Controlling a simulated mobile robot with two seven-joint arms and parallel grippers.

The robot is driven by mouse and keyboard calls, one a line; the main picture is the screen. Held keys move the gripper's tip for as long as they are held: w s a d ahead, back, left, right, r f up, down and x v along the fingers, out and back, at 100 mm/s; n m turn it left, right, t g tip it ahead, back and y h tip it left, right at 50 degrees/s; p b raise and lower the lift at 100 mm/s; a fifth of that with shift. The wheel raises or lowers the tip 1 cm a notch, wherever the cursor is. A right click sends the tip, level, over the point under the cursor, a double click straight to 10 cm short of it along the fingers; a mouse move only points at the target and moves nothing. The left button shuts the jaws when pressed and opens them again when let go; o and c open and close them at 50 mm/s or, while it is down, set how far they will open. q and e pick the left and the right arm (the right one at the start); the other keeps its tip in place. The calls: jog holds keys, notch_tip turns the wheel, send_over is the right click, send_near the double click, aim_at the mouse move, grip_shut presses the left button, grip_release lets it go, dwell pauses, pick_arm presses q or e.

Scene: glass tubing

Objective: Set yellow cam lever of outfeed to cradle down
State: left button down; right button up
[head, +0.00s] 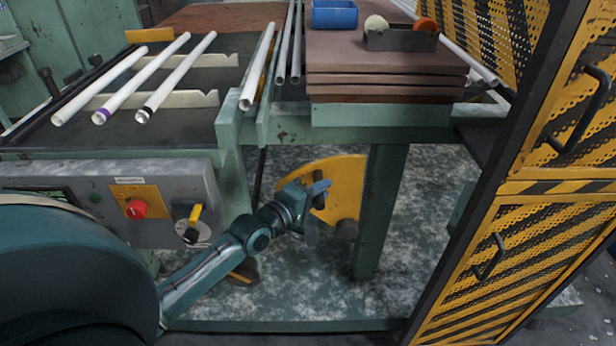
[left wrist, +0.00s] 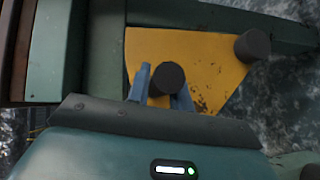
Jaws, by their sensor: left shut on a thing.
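The yellow cam lever (head: 346,177) is a broad yellow plate under the table, beside the green leg; it also shows in the left wrist view (left wrist: 205,62). Two dark round knobs stand out from it. One knob (left wrist: 167,78) sits between the blue fingers of my left gripper (left wrist: 163,92), which is shut on it. The other knob (left wrist: 253,45) is free, near the plate's upper right corner in the wrist view. My right gripper is out of view.
Several glass tubes lie on the racks (head: 190,98) above. A grey control box (head: 160,180) with a red knob and a yellow-handled switch is left of my arm. A green leg (head: 383,210) and a striped yellow guard (head: 510,265) stand to the right.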

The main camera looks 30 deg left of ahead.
pick_arm(q)
jog(key=w+d+r+m+g+y+p, duration=0.1)
jog(key=w+d+p, duration=0.3)
jog(key=p, duration=0.6)
jog(key=d+r+m+g, duration=0.1)
jog(key=d, duration=0.1)
jog(key=shift+d+m+g+y+p, duration=0.3)
jog(key=shift+d+g+p, duration=0.1)
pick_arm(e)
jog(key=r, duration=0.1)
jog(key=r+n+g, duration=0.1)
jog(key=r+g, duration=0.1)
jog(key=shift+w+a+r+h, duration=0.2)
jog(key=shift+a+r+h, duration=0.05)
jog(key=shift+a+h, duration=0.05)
pick_arm(q)
jog(key=shift+w, duration=0.1)
jog(key=c, duration=1.3)
grip_release()
jog(key=shift+f, duration=0.1)
jog(key=shift+o, duration=0.2)
jog(key=p+v, duration=0.1)
jog(key=v, duration=1.2)
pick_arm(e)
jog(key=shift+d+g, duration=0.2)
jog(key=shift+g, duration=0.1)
